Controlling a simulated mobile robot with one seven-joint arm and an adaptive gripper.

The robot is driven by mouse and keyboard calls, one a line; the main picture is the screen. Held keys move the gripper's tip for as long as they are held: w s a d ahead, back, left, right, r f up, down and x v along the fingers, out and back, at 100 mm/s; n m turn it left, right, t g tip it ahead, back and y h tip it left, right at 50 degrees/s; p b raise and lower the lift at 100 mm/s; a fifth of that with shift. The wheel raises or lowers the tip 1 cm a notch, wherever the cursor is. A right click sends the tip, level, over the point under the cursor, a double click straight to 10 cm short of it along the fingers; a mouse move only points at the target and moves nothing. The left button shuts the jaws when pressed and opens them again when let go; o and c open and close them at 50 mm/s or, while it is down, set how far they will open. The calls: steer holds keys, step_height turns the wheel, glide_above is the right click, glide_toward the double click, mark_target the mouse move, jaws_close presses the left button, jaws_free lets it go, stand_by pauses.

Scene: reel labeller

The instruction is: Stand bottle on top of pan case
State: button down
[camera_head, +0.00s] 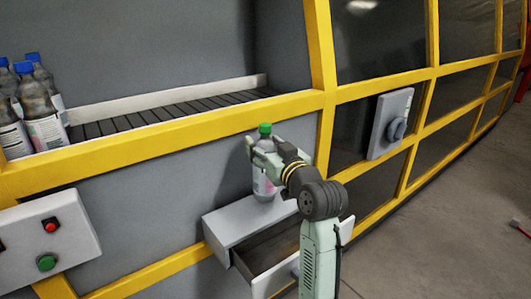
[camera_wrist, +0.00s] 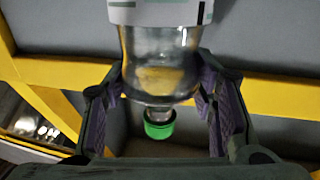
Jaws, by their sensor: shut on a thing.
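The bottle (camera_head: 264,185) is clear with a pale label and a green cap, and it is upright. My gripper (camera_head: 264,150) is shut on its upper part, below the cap. In the wrist view the bottle (camera_wrist: 158,60) shows between the two finger pads, with its green cap (camera_wrist: 160,130) at the lower middle. The pan case looks to be the pale grey box (camera_head: 228,222) on the machine wall, with an open drawer. The bottle's base is at the box's flat top; I cannot tell whether it touches.
The open drawer (camera_head: 262,287) juts out below the box top, partly behind my arm. Several blue-capped bottles (camera_head: 42,118) stand at the left of a roller conveyor (camera_head: 170,108). A control box (camera_head: 48,238) with red and green buttons is at lower left. Yellow frame bars (camera_head: 150,145) run behind.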

steer(key=shift+f, duration=1.2)
steer(key=shift+f, duration=0.2)
steer(key=c, duration=0.7)
jaws_free()
